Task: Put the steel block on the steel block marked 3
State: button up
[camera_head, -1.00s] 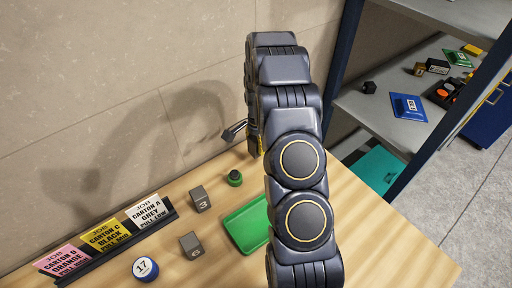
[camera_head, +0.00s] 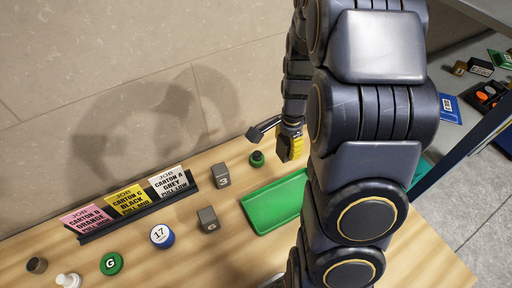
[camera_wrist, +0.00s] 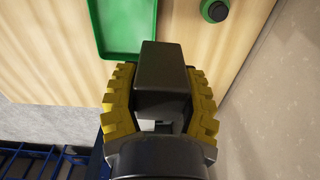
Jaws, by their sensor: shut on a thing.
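My gripper (camera_wrist: 160,92) is shut on a dark steel block (camera_wrist: 164,66), gripped between its yellow ridged fingers in the wrist view. In the head view my gripper (camera_head: 271,127) is near the wall, with the dark block (camera_head: 254,134) at its tip, raised above the table. The steel block marked 3 (camera_head: 222,176) stands on the wooden table, left of and below the held block in the picture. Its top is bare. The two blocks are apart. The block marked 3 is not visible in the wrist view.
A similar block marked 6 (camera_head: 207,219) stands nearer. A green round piece (camera_head: 257,159) and a green tray (camera_head: 272,207) are to the right of block 3. A card rack (camera_head: 135,215) lies left. A disc marked 17 (camera_head: 162,236) and other small pieces stand in front.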

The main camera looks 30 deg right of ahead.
jog(key=s+a+r, duration=0.3)
jog(key=a+r, duration=0.1)
jog(key=a, duration=0.4)
jog(key=s+a+r, duration=0.3)
jog(key=a, duration=0.5)
send_over(220, 169)
jog(key=f, duration=0.9)
jog(key=shift+s, duration=0.2)
jog(key=shift+w+f, duration=0.25)
jog(key=shift+f, duration=1.6)
jog(key=shift+f, duration=0.15)
jog(key=o, duration=1.1)
jog(key=shift+c, duration=0.2)
